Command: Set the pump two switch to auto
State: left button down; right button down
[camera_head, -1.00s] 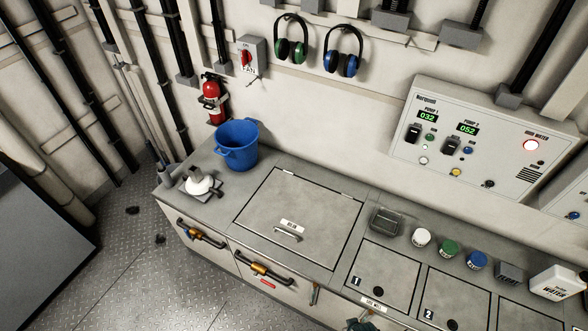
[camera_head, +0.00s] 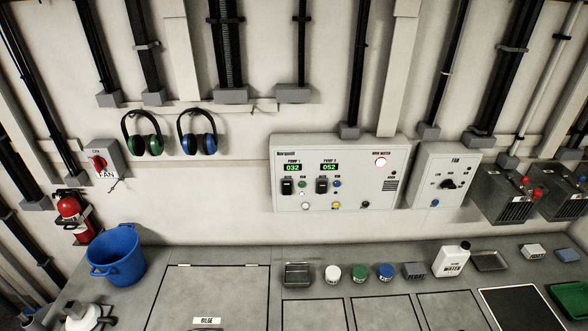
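The pump control panel (camera_head: 345,150) is a light grey box on the wall, right of centre in the head view. The pump two switch (camera_head: 321,186) is a black switch under the green "052" display (camera_head: 329,167). A similar black pump one switch (camera_head: 287,187) sits to its left under the "032" display (camera_head: 293,167). The switch's exact setting is too small to read. Neither of my grippers shows in the view.
A counter runs below the panel, with a metal tray (camera_head: 298,275), white, green and blue-lidded jars, and a white water bottle (camera_head: 452,259). A blue bucket (camera_head: 117,256) stands at the left. A fan panel (camera_head: 443,175) hangs to the right. The wall before the panel is clear.

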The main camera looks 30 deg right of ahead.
aim_at(322, 186)
jog(key=z, duration=1.2)
